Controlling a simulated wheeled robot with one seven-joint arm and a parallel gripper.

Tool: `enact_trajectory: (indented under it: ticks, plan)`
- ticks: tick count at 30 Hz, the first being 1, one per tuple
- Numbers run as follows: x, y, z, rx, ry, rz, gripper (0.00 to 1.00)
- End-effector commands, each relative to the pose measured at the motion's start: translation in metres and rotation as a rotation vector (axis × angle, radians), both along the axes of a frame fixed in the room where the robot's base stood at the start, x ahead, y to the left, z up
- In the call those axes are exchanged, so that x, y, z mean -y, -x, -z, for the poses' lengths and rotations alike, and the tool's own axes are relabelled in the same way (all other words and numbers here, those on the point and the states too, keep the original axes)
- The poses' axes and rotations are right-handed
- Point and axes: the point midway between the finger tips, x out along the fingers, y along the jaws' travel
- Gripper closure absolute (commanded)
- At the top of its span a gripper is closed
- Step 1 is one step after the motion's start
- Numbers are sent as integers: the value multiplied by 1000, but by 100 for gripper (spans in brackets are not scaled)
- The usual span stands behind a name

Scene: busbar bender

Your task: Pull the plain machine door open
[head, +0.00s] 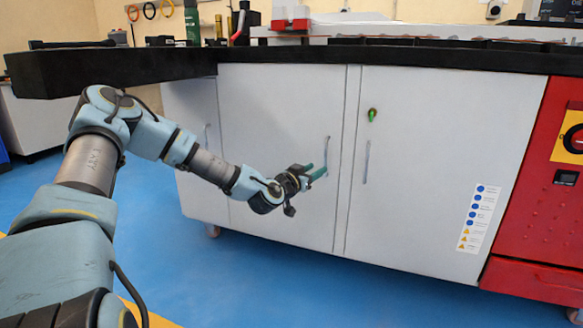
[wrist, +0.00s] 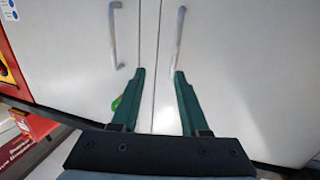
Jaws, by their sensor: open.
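The plain machine door (head: 270,110) is white and looks shut, left of the door with the green key. Its upright bar handle (head: 327,146) is near its right edge. In the wrist view the plain door (wrist: 240,75) is on the right, and its handle (wrist: 179,38) lies just beyond the right fingertip. My gripper (head: 315,171) is at the handle's lower part in the head view. In the wrist view my gripper (wrist: 159,73) is open, its green fingers apart with the door seam between them. I cannot tell whether a finger touches the handle.
The neighbouring white door (head: 430,150) has a green key (head: 372,114), its own handle (head: 367,161) and a sticker strip. A red panel (head: 545,190) stands at the right. A black worktop (head: 400,55) overhangs the doors. Blue floor (head: 290,285) in front is clear.

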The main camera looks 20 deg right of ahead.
Motion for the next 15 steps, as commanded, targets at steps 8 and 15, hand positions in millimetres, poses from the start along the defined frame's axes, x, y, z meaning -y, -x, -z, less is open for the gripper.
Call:
enact_trajectory:
  ticks: [8, 15]
  plan:
    - [11, -16, -1, 27, 54, -35, 55]
    - [46, -40, 1, 24, 54, -35, 55]
